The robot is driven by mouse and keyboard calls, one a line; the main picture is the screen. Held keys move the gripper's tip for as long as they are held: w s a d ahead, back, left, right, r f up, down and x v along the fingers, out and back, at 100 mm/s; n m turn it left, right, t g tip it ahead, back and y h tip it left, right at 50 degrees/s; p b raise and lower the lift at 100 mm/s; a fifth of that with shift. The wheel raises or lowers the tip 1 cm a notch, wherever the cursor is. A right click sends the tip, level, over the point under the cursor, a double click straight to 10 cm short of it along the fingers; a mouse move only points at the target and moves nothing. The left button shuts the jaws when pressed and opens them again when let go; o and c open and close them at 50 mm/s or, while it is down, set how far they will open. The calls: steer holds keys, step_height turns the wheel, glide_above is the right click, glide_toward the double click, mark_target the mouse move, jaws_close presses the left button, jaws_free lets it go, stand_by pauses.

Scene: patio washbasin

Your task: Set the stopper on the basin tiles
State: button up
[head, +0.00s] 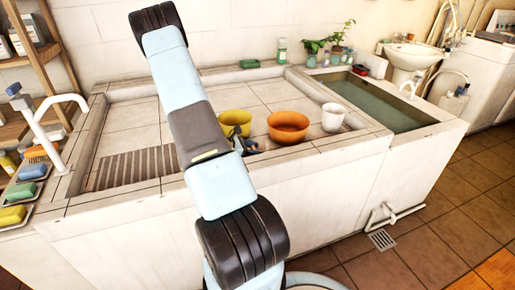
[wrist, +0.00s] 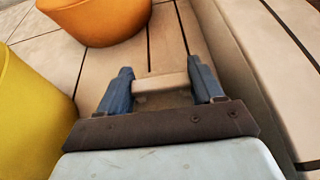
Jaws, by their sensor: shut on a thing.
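My gripper (wrist: 162,84) is shut on a small pale beige block, which I take to be the stopper (wrist: 160,86). The block spans between the two blue fingers, low over the basin tiles (wrist: 185,40). I cannot tell whether it touches them. In the head view my gripper (head: 243,144) is inside the tiled basin (head: 130,116), close to its front wall and in front of the yellow pot. The stopper cannot be made out there.
A yellow pot (head: 235,119) and an orange bowl (head: 288,127) stand close to my gripper. A white cup (head: 333,117) is farther right. A dark grate (head: 138,168) lies at the left. A water-filled trough (head: 375,103) adjoins the basin. Open tiles lie behind the pots.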

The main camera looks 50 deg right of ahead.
steer(key=o, duration=1)
steer(key=shift+o, duration=0.2)
steer(key=v, duration=1.2)
steer(key=shift+r, duration=0.25)
steer(key=s+a+r+m+t+y, duration=0.2)
steer(key=a+r+m+t+y, duration=0.5)
steer(key=a+r, duration=1.25)
steer(key=s+a+r+m+t+y, duration=0.4)
steer(key=s+a+r+t, duration=0.1)
steer(key=s+a+r, duration=0.8)
step_height(320, 180, up, 2)
steer(key=a, duration=0.2)
steer(key=shift+a+m+t+y, duration=0.3)
steer(key=shift+t, duration=0.1)
